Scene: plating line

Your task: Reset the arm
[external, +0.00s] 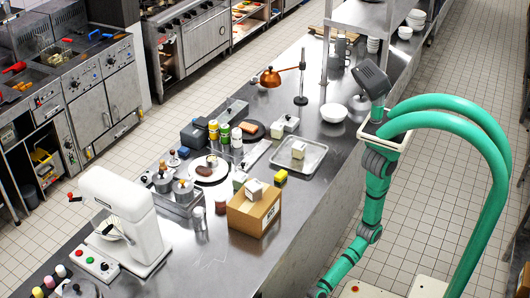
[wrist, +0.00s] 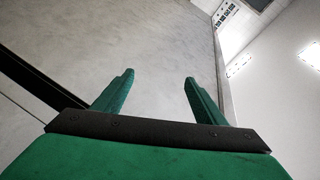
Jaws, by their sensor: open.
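My gripper (wrist: 160,76) shows in the wrist view with its two green fingers wide apart and nothing between them. Beyond the fingers is a plain grey surface. In the external view my green arm (external: 373,208) hangs down on the right, beside the counter's right side and apart from it. It runs down and left to the bottom edge of the picture, and my gripper cannot be made out there.
The steel counter (external: 232,262) holds a cardboard box (external: 251,214), a white plate (external: 216,177), a metal tray (external: 284,158), a white mixer (external: 128,222), a copper lamp (external: 270,78) and several bottles. Tiled floor (external: 428,160) lies free right of the counter. Fryers and ovens stand at the left.

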